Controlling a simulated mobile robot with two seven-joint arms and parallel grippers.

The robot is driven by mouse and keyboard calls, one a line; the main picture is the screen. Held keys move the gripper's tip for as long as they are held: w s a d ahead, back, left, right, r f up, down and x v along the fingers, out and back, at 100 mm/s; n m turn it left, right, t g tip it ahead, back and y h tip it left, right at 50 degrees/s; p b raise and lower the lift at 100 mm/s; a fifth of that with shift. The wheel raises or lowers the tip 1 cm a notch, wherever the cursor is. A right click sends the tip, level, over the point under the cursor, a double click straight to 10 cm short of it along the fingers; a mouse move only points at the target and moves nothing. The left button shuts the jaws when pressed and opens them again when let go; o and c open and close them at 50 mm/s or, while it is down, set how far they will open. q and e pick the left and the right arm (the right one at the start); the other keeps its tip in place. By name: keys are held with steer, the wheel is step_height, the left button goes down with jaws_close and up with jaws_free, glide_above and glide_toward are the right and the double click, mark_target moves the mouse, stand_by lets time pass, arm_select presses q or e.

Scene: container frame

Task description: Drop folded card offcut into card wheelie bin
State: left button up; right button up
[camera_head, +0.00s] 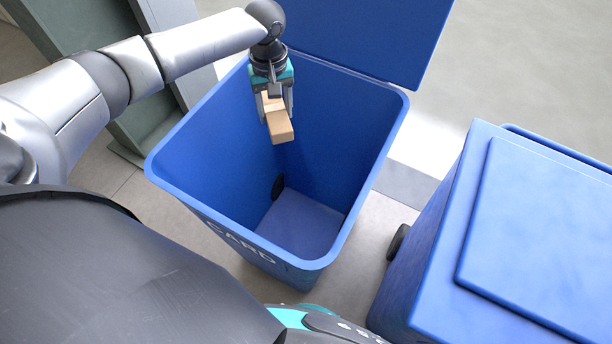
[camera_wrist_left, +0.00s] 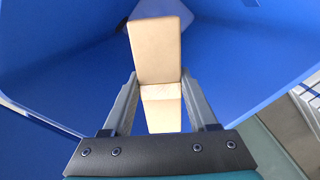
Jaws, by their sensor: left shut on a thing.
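The folded card offcut (camera_head: 279,122) is a small tan piece with a fold, held by my left gripper (camera_head: 275,108). My left gripper is shut on it, above the open mouth of the blue card wheelie bin (camera_head: 225,129). The bin has white lettering "CARD" on its front, and its lid is swung up at the back. In the left wrist view, the offcut (camera_wrist_left: 156,52) sits between both fingers, with blue bin walls around it. The visible part of the bin floor is bare. My right gripper is not in view.
A second blue bin (camera_head: 540,230) with a closed lid stands at the right. A grey-green frame or panel (camera_head: 95,60) stands behind and left of the card bin. Pale floor (camera_head: 500,60) is clear at the upper right.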

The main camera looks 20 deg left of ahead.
arm_select(q)
steer(key=o, duration=1.4)
steer(key=shift+o, duration=0.2)
step_height(320, 180, up, 15)
steer(key=p, duration=0.2)
steer(key=shift+r+p, duration=0.15)
steer(key=shift+p, duration=0.2)
